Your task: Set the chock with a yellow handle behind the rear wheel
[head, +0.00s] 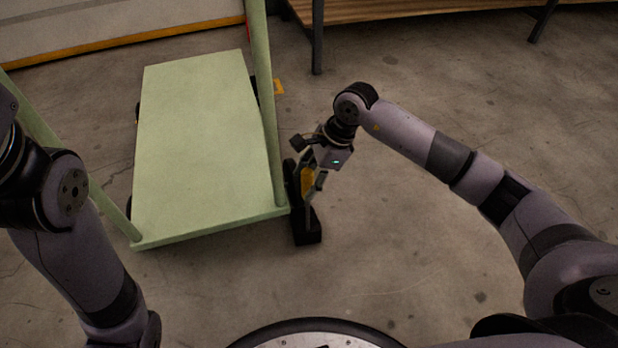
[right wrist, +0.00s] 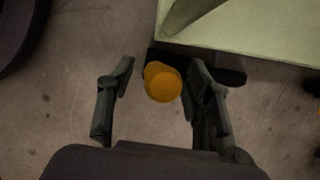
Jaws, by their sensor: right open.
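A black chock (head: 307,232) with a yellow handle (head: 307,180) stands on the floor beside the near right corner of a pale green trolley (head: 200,150). A dark wheel (head: 290,168) shows partly at the trolley's right edge, close to the chock. My right gripper (head: 311,188) is low over the chock, pointing down. In the right wrist view the round yellow handle top (right wrist: 163,83) lies between the open fingers, nearer the right one. The gripper hides part of the chock in the head view. My left arm shows at the left, but its gripper is out of view.
Green posts rise from the trolley at its right side and front left. A wooden-topped table (head: 400,10) on dark legs stands at the back. A pale wall panel with a yellow-orange strip is at the back left. The concrete floor (head: 420,270) in front and right is clear.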

